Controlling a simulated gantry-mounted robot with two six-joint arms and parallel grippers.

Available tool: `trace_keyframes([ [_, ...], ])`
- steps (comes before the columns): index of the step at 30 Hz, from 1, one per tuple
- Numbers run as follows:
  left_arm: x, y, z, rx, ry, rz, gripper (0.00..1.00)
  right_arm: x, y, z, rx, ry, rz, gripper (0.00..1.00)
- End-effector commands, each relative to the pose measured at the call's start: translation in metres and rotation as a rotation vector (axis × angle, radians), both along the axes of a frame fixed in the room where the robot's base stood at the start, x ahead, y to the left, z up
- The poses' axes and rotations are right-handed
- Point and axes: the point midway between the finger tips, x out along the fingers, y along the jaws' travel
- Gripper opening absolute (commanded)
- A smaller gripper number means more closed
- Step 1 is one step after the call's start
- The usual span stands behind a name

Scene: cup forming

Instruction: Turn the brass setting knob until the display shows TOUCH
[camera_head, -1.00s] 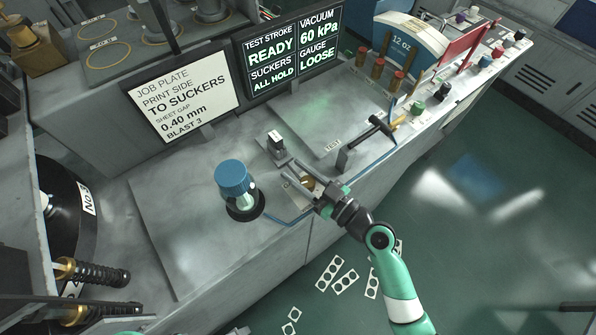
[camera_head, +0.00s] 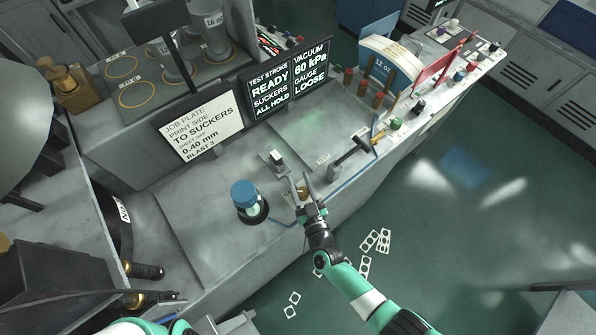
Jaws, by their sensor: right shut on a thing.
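The brass setting knob (camera_head: 302,191) sits near the front edge of the grey bench, mostly hidden between the fingers of my right gripper (camera_head: 301,184). That gripper is shut on the knob, its arm coming in from the lower right. The display (camera_head: 289,78) at the back of the bench reads TEST STROKE READY, SUCKERS ALL HOLD, VACUUM 60 kPa and GAUGE LOOSE. Of my left arm only a green and white part shows at the bottom left edge; its gripper is out of view.
A blue-capped cylinder (camera_head: 246,199) stands left of the knob, and a small dark block (camera_head: 277,160) lies just behind it. The job plate sign (camera_head: 201,126) stands at the back. Punched white sheets (camera_head: 375,241) lie on the floor.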

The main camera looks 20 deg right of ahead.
Motion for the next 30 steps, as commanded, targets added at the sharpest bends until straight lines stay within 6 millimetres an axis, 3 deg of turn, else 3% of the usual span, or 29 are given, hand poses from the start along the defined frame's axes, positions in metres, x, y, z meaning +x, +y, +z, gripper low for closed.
trace_keyframes([
  [1, 0.0002, 0.0, 0.0074, 0.0, 0.001, 0.0, 0.79, 0.0015, 0.0016, 0.0076, 0.0, -0.009, -0.022, 0.0],
  [9, 0.0004, 0.0, 0.0099, 0.0, 0.002, 0.0, 0.79, 0.0007, -0.0027, 0.005, -0.004, -0.012, -0.126, 0.0],
  [24, 0.0003, 0.0, 0.0108, 0.0, 0.001, 0.0, 0.79, 0.0, -0.0047, 0.0053, -0.007, -0.013, -0.153, 0.0],
  [25, 0.0003, 0.0, 0.0109, 0.0, 0.001, 0.0, 0.79, 0.0, -0.0047, 0.0053, -0.007, -0.013, -0.153, 0.46],
  [30, 0.0003, 0.0, 0.0108, 0.0, 0.001, 0.0, 0.79, -0.0004, -0.005, 0.004, -0.006, -0.01, -0.153, 0.74],
])
